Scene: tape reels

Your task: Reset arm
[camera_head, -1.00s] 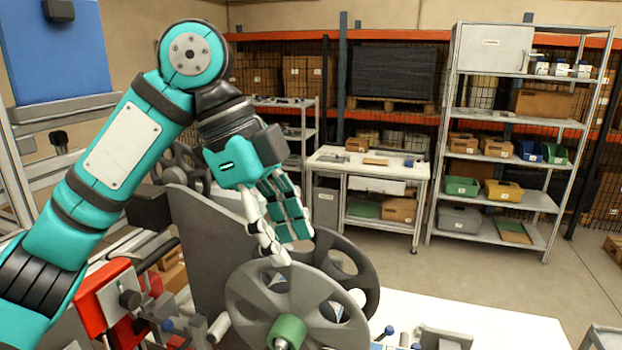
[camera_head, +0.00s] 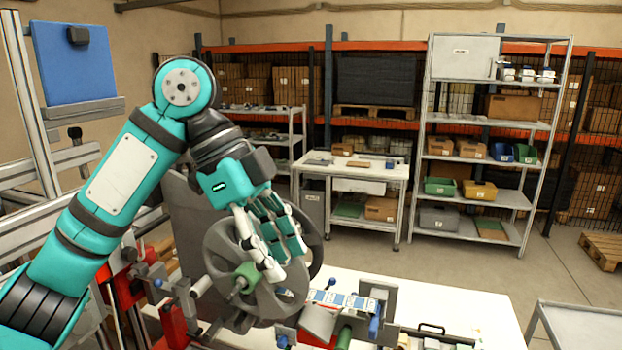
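My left arm comes in from the left, and its gripper (camera_head: 285,258) hangs with its fingers pointing down and right. The fingers are spread with a gap between them, and I see nothing held in it. They overlap the right part of a grey spoked reel (camera_head: 222,246) in the head view; whether they touch it is unclear. The reel has a green hub (camera_head: 246,274) and stands upright at the machine. A second, darker reel (camera_head: 317,250) stands behind it, partly hidden by the gripper. My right gripper is not in view.
A white table (camera_head: 470,305) carries a strip of blue-and-white parts (camera_head: 340,298) and small fixtures. A blue panel (camera_head: 82,60) stands at the left. A workbench (camera_head: 350,172) and a metal shelf (camera_head: 480,195) stand behind. A grey cart (camera_head: 575,325) is at the lower right, with open floor beyond.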

